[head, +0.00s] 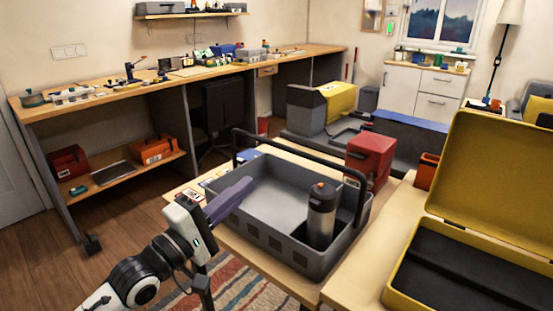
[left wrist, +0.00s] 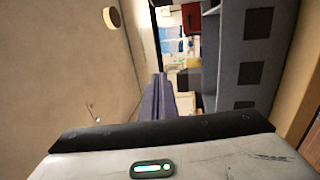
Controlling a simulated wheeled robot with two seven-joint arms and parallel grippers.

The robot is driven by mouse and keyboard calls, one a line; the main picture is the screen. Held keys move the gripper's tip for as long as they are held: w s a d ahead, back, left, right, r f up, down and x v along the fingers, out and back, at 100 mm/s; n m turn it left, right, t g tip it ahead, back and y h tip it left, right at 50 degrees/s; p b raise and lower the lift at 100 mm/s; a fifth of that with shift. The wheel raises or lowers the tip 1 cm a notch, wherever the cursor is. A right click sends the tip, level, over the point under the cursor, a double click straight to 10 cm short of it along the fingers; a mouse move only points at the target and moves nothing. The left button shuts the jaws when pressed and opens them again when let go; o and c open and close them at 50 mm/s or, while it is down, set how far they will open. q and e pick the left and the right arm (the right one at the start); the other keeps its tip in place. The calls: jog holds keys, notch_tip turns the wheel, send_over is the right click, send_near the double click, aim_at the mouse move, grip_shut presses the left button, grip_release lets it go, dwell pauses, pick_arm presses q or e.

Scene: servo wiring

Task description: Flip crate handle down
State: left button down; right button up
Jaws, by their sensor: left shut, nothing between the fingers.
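The grey crate (head: 250,234) stands on a light wooden table and shows in part in the left wrist view (left wrist: 233,60). Its dark handle (head: 300,155) stands raised, arching above the rim along the crate's length. A dark grey bottle (head: 321,212) stands upright inside the crate at its right end. My left gripper (head: 246,186) is shut and empty at the crate's left end, its fingers pointing toward the crate. In the left wrist view the closed fingers (left wrist: 159,82) lie beside the crate wall. I cannot tell whether they touch the crate. My right gripper is not in view.
An open yellow case (head: 489,175) with a dark inside is at the right. A red box (head: 368,160) stands behind the crate. A long workbench (head: 150,80) with tools runs along the left wall.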

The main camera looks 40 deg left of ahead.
pick_arm(q)
jog(key=x, duration=1.1)
jog(key=shift+w, duration=0.25)
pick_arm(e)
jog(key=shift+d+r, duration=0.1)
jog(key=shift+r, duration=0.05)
pick_arm(q)
jog(key=shift+d, duration=0.1)
jog(key=shift+r+p, duration=0.1)
jog(key=shift+p, duration=0.25)
